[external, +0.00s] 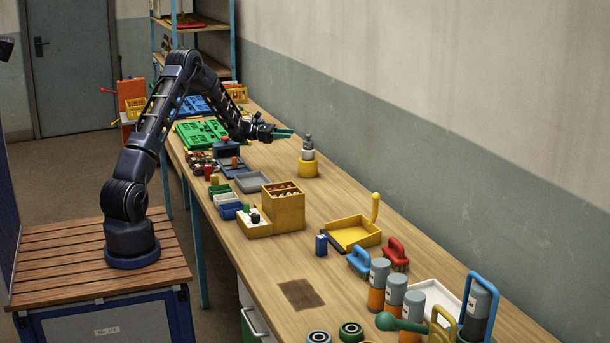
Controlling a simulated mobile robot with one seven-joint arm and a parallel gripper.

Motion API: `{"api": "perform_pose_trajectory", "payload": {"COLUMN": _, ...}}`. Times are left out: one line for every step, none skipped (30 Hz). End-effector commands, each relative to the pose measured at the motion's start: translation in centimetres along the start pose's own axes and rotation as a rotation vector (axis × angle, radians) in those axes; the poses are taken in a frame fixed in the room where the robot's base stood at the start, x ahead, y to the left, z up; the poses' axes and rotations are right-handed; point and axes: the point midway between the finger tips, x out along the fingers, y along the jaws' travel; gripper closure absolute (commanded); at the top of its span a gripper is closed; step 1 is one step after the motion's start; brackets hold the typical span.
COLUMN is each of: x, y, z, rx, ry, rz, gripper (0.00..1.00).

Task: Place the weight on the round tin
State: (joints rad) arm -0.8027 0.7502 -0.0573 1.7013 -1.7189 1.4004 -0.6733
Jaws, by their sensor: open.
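A small weight (308,141), grey with a knob on top, stands upright at the far part of the bench. Below it is a pale band, then a wide yellow round tin (308,169). The weight appears to rest on this stack; the exact contact is too small to tell. My gripper (284,133), with green fingers, is open just left of the weight, at about the height of its top. It looks empty and apart from the weight.
A grey tray (251,182) and a yellow box (284,210) of small parts stand nearer on the bench. Green (203,133) and blue cases lie left of my gripper. A yellow dustpan (352,233) and several bottles are farther forward.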

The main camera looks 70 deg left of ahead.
Motion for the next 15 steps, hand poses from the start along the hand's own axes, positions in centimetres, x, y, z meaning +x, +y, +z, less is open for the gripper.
{"api": "perform_pose_trajectory", "payload": {"x": -0.2, "y": 0.0, "z": 0.0, "rx": 0.0, "ry": 0.0, "rz": 0.0, "gripper": 0.55}}
{"api": "perform_pose_trajectory", "payload": {"x": -0.3, "y": 0.0, "z": 0.0, "rx": 0.0, "ry": 0.0, "rz": 0.0, "gripper": 0.55}}
{"api": "perform_pose_trajectory", "payload": {"x": -0.4, "y": 0.0, "z": 0.0, "rx": 0.0, "ry": 0.0, "rz": -0.001, "gripper": 0.55}}
{"api": "perform_pose_trajectory", "payload": {"x": -0.5, "y": 0.0, "z": 0.0, "rx": 0.0, "ry": 0.0, "rz": -0.001, "gripper": 0.55}}
{"api": "perform_pose_trajectory", "payload": {"x": -0.5, "y": -0.1, "z": 0.0, "rx": 0.0, "ry": 0.0, "rz": -0.001, "gripper": 0.55}}
{"api": "perform_pose_trajectory", "payload": {"x": -0.5, "y": -0.1, "z": 0.0, "rx": 0.0, "ry": 0.0, "rz": -0.001, "gripper": 0.55}}
{"api": "perform_pose_trajectory", "payload": {"x": -0.5, "y": -0.1, "z": 0.0, "rx": 0.0, "ry": 0.001, "rz": -0.001, "gripper": 0.55}}
{"api": "perform_pose_trajectory", "payload": {"x": -0.5, "y": -0.1, "z": 0.1, "rx": 0.002, "ry": 0.001, "rz": -0.003, "gripper": 0.55}}
{"api": "perform_pose_trajectory", "payload": {"x": -0.3, "y": -0.4, "z": 0.3, "rx": 0.007, "ry": 0.005, "rz": -0.008, "gripper": 0.55}}
{"api": "perform_pose_trajectory", "payload": {"x": -0.1, "y": -0.7, "z": 0.5, "rx": 0.012, "ry": 0.009, "rz": -0.014, "gripper": 0.55}}
{"api": "perform_pose_trajectory", "payload": {"x": 0.1, "y": -1.1, "z": 0.9, "rx": 0.021, "ry": 0.014, "rz": -0.023, "gripper": 0.55}}
{"api": "perform_pose_trajectory", "payload": {"x": 0.6, "y": -1.8, "z": 1.4, "rx": 0.036, "ry": 0.026, "rz": -0.04, "gripper": 0.55}}
{"api": "perform_pose_trajectory", "payload": {"x": 1.0, "y": -2.6, "z": 1.9, "rx": 0.052, "ry": 0.037, "rz": -0.056, "gripper": 0.55}}
{"api": "perform_pose_trajectory", "payload": {"x": 1.6, "y": -3.4, "z": 2.5, "rx": 0.069, "ry": 0.05, "rz": -0.075, "gripper": 0.55}}
{"api": "perform_pose_trajectory", "payload": {"x": 2.2, "y": -4.8, "z": 3.4, "rx": 0.095, "ry": 0.07, "rz": -0.103, "gripper": 0.55}}
